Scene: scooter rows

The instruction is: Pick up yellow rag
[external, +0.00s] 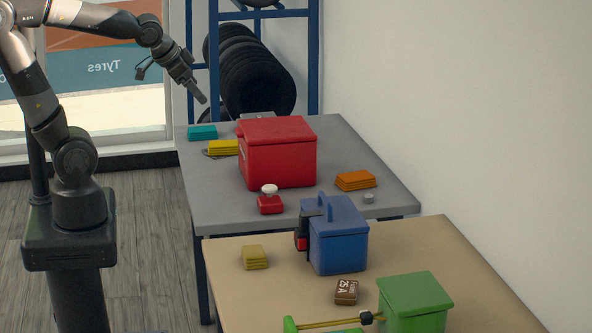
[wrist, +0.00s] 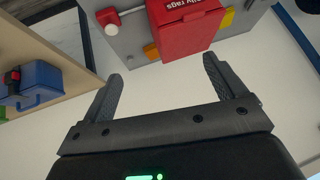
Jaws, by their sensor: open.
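A folded yellow rag stack (external: 223,147) lies on the grey table, at the left side of a red box; a yellow patch that looks like it shows beside the box in the wrist view (wrist: 228,18). A duller, mustard-yellow stack (external: 255,257) lies on the wooden table in front. My gripper (external: 201,97) is in the air above the far left of the grey table, higher than the rags and apart from them. In the wrist view my gripper (wrist: 162,69) has its fingers spread with nothing between them.
The lidded red box (external: 279,155) stands beside the yellow stack, with lettering ending in "rags" in the wrist view. A teal stack (external: 202,132) lies behind it.

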